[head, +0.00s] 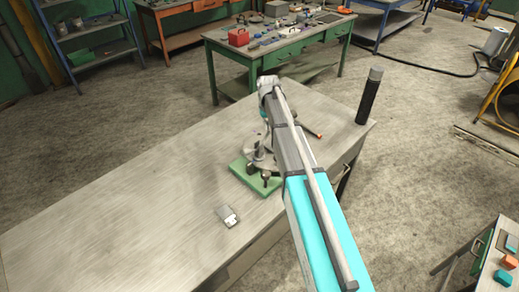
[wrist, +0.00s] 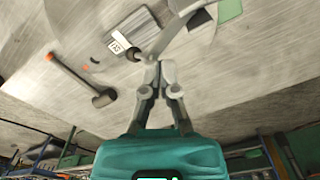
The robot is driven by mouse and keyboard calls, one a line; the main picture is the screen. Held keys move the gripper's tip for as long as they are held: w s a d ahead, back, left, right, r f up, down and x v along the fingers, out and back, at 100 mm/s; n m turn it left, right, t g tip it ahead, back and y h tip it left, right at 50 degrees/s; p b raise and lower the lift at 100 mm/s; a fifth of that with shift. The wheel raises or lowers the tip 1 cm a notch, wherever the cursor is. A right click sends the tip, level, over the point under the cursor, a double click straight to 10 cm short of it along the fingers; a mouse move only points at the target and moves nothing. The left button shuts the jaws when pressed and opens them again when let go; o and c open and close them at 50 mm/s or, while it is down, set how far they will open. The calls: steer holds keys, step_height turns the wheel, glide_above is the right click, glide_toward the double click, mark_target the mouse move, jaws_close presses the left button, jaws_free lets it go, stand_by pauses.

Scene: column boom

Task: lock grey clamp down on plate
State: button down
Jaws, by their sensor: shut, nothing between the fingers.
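The green plate (head: 238,172) lies on the grey workbench in the head view, and a green corner (wrist: 229,10) shows at the top of the wrist view. Grey and dark metal parts, apparently the grey clamp (head: 266,177), stand on the plate, partly hidden by my arm. In the wrist view a slanted grey bar (wrist: 178,32) crosses just beyond my fingertips; I cannot tell whether it is the clamp's handle. My gripper (wrist: 159,66) is shut and empty, its tips close to the bar. Contact cannot be told.
A hammer-like tool (wrist: 82,82) lies left in the wrist view, beside a labelled grey block (wrist: 130,35). A small grey box (head: 228,216) lies in front of the plate. A dark cylinder (head: 369,98) stands at the bench's right end. The bench's left side (head: 115,210) is clear.

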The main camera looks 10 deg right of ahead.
mark_target(268, 133)
steer(key=shift+w+d+f+b, duration=0.1)
steer(key=shift+d+f+b, duration=0.05)
steer(key=shift+f+b, duration=0.7)
steer(key=shift+w+d+f+b, duration=0.1)
steer(key=shift+f+b, duration=0.7)
steer(key=shift+w+d+f+b, duration=0.1)
steer(key=shift+d+f+b, duration=0.05)
steer(key=shift+f+b, duration=0.7)
steer(key=shift+r, duration=0.15)
step_height(268, 133, up, 7)
steer(key=p, duration=0.7)
stand_by(0.4)
steer(key=shift+s, duration=0.2)
steer(key=s+f+b, duration=0.2)
steer(key=s+f, duration=0.1)
steer(key=s, duration=0.6)
steer(key=s+f+b, duration=0.3)
steer(key=s, duration=0.7)
steer(key=s+f+m+b, duration=0.1)
steer(key=s+f+b, duration=0.1)
steer(key=s, duration=0.8)
steer(key=shift+s+f+b, duration=0.25)
steer(key=shift+f+b, duration=0.15)
steer(key=shift+b, duration=0.35)
